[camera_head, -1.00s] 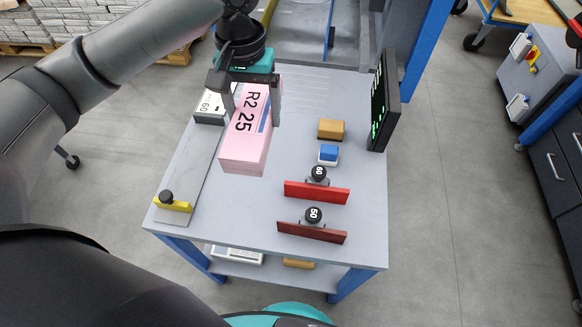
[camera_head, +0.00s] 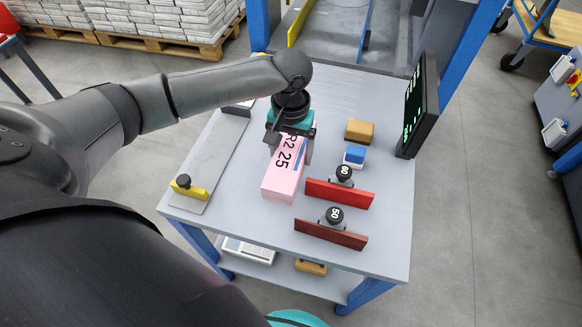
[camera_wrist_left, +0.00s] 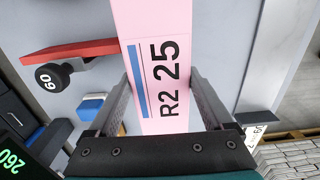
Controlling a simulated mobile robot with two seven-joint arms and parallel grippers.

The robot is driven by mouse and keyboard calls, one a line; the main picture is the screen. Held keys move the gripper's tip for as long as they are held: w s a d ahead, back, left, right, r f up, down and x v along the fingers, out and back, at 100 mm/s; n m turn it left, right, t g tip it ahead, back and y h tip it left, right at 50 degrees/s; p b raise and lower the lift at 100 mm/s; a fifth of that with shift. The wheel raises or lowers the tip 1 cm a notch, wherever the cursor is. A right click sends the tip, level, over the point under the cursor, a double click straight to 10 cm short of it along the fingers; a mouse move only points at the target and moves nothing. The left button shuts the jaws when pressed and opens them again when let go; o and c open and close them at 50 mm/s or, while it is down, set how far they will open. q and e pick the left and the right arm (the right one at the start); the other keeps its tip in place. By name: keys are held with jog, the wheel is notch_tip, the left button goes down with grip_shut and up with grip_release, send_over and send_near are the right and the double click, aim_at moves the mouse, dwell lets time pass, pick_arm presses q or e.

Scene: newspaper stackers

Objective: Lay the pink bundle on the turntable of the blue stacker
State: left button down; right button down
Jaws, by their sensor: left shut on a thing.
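The pink bundle (camera_head: 280,181), marked R2 25, is over the middle of the grey worktable (camera_head: 388,210). My left gripper (camera_head: 289,152) is shut on it, one finger on each side. The wrist view shows the bundle (camera_wrist_left: 165,60) between the two fingers (camera_wrist_left: 163,85). I cannot tell whether its underside touches the table. Blue posts (camera_head: 461,50) of the stacker stand behind the table, with a grey bed (camera_head: 345,30) between them. I cannot make out which part is the turntable.
Red (camera_head: 338,193) and dark red (camera_head: 330,234) bars with knobs lie right of the bundle. A tan block (camera_head: 359,131), a blue-and-white block (camera_head: 354,155) and a black display (camera_head: 418,110) stand farther right. A yellow bar (camera_head: 189,187) is at the left. The table's back is clear.

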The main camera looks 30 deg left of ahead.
aim_at(291, 163)
pick_arm(q)
jog(key=shift+w+f, duration=0.1)
jog(key=shift+f, duration=0.35)
notch_tip(291, 163, down, 3)
jog(key=shift+f+b, duration=0.15)
jog(key=shift+b, duration=0.55)
jog(key=shift+f, duration=0.4)
pick_arm(e)
jog(key=shift+w+d+f+t, duration=0.15)
jog(key=shift+w+d+f, duration=0.25)
jog(key=shift+w+d, duration=0.15)
jog(key=shift+w+d+f+t, duration=0.15)
jog(key=shift+w+d+f, duration=0.25)
jog(key=shift+w, duration=0.25)
